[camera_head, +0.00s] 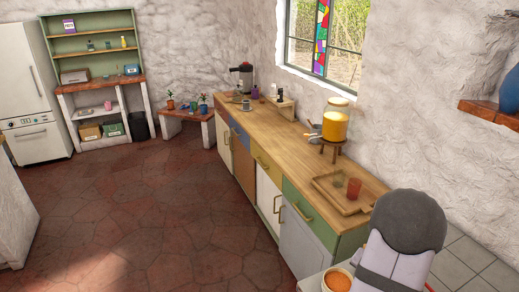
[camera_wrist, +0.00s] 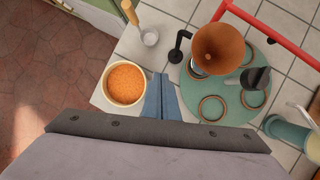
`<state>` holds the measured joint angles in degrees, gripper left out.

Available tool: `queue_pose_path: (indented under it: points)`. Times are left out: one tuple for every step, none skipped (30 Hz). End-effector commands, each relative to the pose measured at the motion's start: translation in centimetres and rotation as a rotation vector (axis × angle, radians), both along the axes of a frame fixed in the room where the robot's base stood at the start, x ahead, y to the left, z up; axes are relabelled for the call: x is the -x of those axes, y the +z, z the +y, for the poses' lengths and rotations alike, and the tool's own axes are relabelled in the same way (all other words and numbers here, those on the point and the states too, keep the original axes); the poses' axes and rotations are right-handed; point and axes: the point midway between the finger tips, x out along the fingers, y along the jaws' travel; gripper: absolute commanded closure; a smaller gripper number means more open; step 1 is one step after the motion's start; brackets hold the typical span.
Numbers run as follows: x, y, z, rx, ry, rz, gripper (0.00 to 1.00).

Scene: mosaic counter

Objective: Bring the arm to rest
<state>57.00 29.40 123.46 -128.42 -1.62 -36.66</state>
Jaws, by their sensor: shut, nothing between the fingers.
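My gripper (camera_wrist: 162,97) shows in the wrist view as two blue-grey fingers lying side by side, shut with nothing between them. It is over a white tiled surface (camera_wrist: 187,10), just right of a bowl of orange grains (camera_wrist: 125,83) and left of a green round base (camera_wrist: 240,115). I cannot tell its height above the tiles. In the head view my arm's grey and white links stand at the lower right, and the fingers are hidden.
The green base carries a brown cone (camera_wrist: 219,45), several rings and dark fittings. A red bar (camera_wrist: 265,28) crosses above. A scoop (camera_wrist: 149,37) lies beyond the bowl. A wooden counter (camera_head: 270,140) holds a tray (camera_head: 340,199) with a reddish cup and an orange-filled jar (camera_head: 336,122). The floor at left is clear.

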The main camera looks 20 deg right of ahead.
Motion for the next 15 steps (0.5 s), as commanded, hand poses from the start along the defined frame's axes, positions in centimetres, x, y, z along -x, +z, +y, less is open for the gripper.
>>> queue_pose_path:
  points:
    - [-1.6,0.4,0.8,0.007,-0.067,-0.045,1.00]
    - [-2.3,0.8,1.2,0.010,-0.115,-0.071,1.00]
    - [-3.1,1.3,1.8,0.010,-0.181,-0.108,1.00]
    - [-3.7,1.6,2.3,0.007,-0.231,-0.134,1.00]
    - [-4.1,1.9,2.8,0.005,-0.281,-0.159,1.00]
    - [-4.7,2.3,3.6,-0.002,-0.349,-0.192,1.00]
    - [-5.1,2.5,4.2,-0.009,-0.398,-0.216,1.00]
    - [-5.3,2.8,4.9,-0.016,-0.449,-0.238,1.00]
    - [-5.6,3.0,5.8,-0.028,-0.517,-0.268,1.00]
    - [-5.8,3.1,6.6,-0.039,-0.567,-0.288,1.00]
    - [-5.9,3.3,7.4,-0.051,-0.619,-0.307,1.00]
    - [-6.0,3.3,8.5,-0.068,-0.685,-0.329,1.00]
    - [-6.0,3.4,9.4,-0.082,-0.736,-0.345,1.00]
    - [-6.0,3.4,10.3,-0.097,-0.787,-0.359,1.00]
    - [-5.8,3.3,11.6,-0.120,-0.856,-0.375,1.00]
